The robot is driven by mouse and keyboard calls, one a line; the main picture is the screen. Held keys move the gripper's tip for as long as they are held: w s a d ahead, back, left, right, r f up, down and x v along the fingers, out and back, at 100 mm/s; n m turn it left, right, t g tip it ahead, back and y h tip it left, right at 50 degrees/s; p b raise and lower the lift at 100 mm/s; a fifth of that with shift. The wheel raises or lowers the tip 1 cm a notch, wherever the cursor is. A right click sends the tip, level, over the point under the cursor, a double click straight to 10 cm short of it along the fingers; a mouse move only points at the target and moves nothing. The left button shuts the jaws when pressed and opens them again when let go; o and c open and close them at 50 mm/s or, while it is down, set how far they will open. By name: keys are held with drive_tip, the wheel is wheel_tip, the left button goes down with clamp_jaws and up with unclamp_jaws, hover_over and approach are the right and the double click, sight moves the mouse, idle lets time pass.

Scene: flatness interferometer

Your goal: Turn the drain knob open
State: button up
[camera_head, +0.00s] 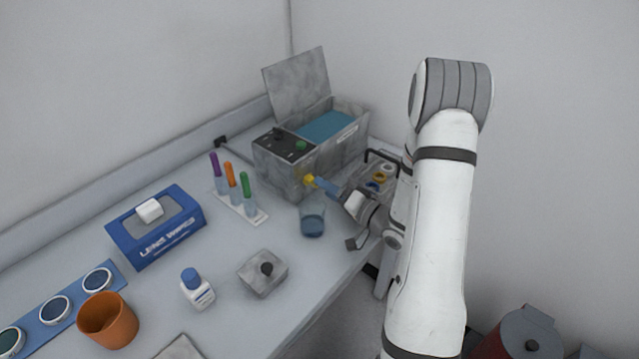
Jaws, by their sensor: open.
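A grey marbled bath (272,172) holds blue liquid (325,127), and its lid (297,83) stands open. A small yellow piece (309,180), which looks like the drain knob, shows low on the bath's front side. A short blue piece (327,188) lies between it and my gripper (347,218); I cannot tell which it belongs to. My gripper is open, at the right of the yellow piece. Contact and the knob's turn position cannot be made out. A beaker with dark blue contents (312,220) stands below the yellow piece.
A rack with several coloured tubes (240,203) stands left of the beaker. A lens wipes box (155,228), a small bottle (197,290), a grey block with a dark knob (262,274) and an orange cup (108,320) stand nearer. A tray of small items (381,175) lies behind my gripper.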

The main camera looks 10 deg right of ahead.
sight(312, 181)
drive_tip(key=shift+x, duration=1.5)
drive_tip(key=shift+s+a, duration=0.1)
drive_tip(key=shift+a, duration=0.05)
drive_tip(key=shift+c, duration=0.4)
